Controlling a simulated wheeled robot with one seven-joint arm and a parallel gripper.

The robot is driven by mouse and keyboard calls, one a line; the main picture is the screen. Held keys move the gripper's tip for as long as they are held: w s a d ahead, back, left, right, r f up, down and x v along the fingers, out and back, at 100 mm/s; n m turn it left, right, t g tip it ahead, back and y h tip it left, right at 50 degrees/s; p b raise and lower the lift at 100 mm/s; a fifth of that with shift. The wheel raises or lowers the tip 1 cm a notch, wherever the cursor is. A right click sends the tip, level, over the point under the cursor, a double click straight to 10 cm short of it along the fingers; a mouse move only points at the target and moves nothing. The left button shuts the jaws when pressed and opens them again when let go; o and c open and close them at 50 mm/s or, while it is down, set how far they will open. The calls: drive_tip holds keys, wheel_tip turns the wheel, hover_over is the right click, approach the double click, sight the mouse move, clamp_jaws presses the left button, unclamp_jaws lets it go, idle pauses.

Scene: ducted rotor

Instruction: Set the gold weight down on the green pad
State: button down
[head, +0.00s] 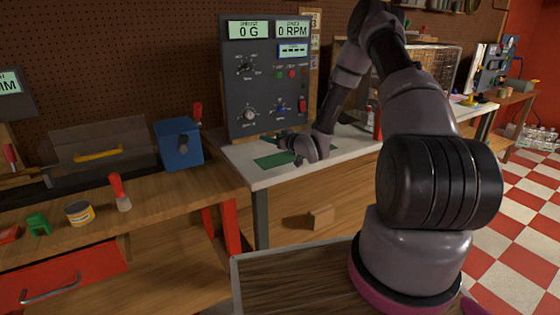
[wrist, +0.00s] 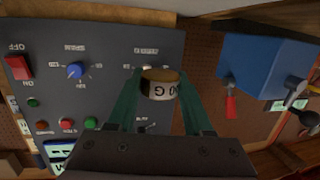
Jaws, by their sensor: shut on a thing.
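My gripper (wrist: 160,88) is shut on the gold weight (wrist: 159,76), a short cylinder with a gold-brown end and a pale band with dark lettering, held between two dark green fingers. In the head view my gripper (head: 283,138) is above the white-topped bench, in front of the grey control panel; the weight is too small to make out there. The green pad (head: 273,160) lies flat on the bench top below and slightly left of my gripper, partly hidden by my wrist. The pad does not show in the wrist view.
The control panel (head: 264,88), with knobs and displays reading 0 G and 0 RPM, stands close behind my gripper. A blue box (head: 178,143) stands to the left. A yellow tin (head: 79,213) and a red-handled brush (head: 120,192) are on the wooden bench.

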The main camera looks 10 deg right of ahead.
hover_over(271, 161)
drive_tip(key=f, duration=0.4)
drive_tip(key=shift+s+a+f, duration=0.15)
drive_tip(key=shift+s+f, duration=0.05)
drive_tip(key=shift+f, duration=2.35)
drive_tip(key=shift+f, duration=0.1)
drive_tip(key=shift+c, duration=1.5)
unclamp_jaws()
